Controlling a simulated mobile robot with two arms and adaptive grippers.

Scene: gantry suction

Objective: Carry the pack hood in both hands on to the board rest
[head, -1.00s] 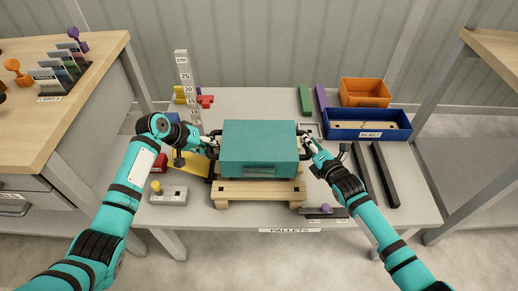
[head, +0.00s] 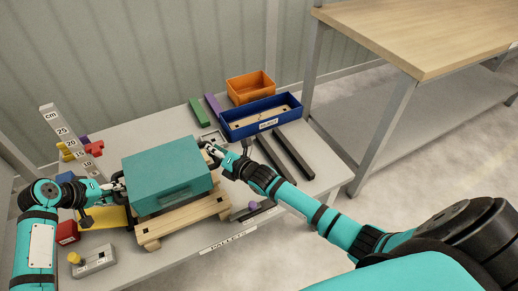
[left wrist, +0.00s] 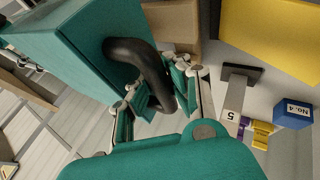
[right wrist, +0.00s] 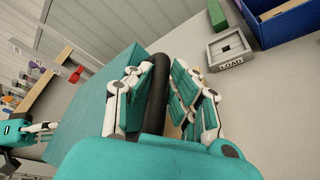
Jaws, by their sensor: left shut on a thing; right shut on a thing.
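The pack hood (head: 165,172) is a teal box with a black handle on each side. It is over the slatted wooden pallet (head: 190,221) on the grey table; I cannot tell whether a gap lies between them. My left gripper (head: 114,185) is shut on the hood's left handle, a black loop in the left wrist view (left wrist: 138,62). My right gripper (head: 212,152) is shut on the right handle, seen between the fingers in the right wrist view (right wrist: 156,95). Two parallel black bars (head: 282,150), perhaps the board rest, lie on the table right of the hood.
A blue reject tray (head: 262,124) and an orange bin (head: 250,88) stand at the back right. Green (head: 200,112) and purple (head: 214,105) bars lie left of them. An upright cm scale (head: 72,140) stands behind my left gripper. A wooden-topped bench (head: 425,35) is further right.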

